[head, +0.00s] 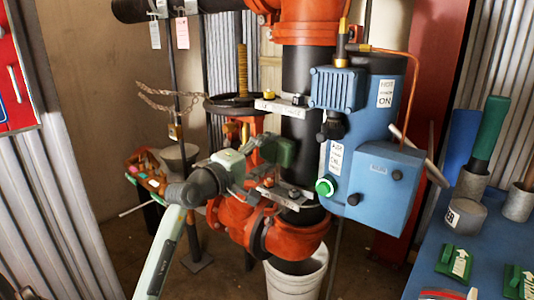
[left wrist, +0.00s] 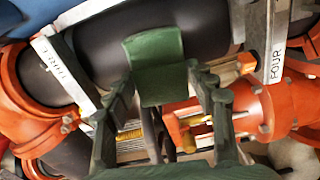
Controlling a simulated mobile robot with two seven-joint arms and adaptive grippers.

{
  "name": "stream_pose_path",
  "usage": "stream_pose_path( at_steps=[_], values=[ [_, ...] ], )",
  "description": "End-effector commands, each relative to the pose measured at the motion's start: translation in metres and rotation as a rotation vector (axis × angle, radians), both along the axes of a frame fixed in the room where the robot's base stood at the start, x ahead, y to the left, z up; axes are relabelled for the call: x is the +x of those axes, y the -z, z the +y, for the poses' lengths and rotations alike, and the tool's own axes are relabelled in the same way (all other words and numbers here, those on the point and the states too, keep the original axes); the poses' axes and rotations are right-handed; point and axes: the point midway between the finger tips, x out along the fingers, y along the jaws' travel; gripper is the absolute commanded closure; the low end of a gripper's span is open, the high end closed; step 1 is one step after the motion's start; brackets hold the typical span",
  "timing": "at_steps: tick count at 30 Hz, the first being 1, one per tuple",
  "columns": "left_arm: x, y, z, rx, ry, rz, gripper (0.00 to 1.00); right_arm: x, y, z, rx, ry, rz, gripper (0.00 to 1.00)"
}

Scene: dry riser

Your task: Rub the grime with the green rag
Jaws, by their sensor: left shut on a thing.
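My left gripper (head: 258,165) reaches in from the left to the black pipe (head: 302,134). It is shut on the green rag (head: 279,150), a dark green folded piece. In the left wrist view the rag (left wrist: 155,62) sticks out beyond the fingers of the gripper (left wrist: 164,88) and overlaps the black pipe (left wrist: 103,62). I cannot tell if it touches the pipe. No grime shows clearly on the pipe; the rag hides part of its surface. My right gripper is not in view.
Metal label plates (head: 281,107) stick out above and below the rag. A blue box (head: 378,185) with a green button stands right of the pipe. Orange flanges (head: 290,238) and a white bucket (head: 297,276) are below. A blue table (head: 405,286) with tags is at right.

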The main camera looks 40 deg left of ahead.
Motion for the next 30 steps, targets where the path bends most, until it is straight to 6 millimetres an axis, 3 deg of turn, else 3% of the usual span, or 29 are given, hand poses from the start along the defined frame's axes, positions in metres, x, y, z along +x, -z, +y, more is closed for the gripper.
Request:
stream_pose_path(
  at_steps=[30],
  values=[
    [0.017,-0.001,-0.004,0.000,0.001,-0.001,0.73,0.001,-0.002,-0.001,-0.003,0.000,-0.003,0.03]
  ],
)
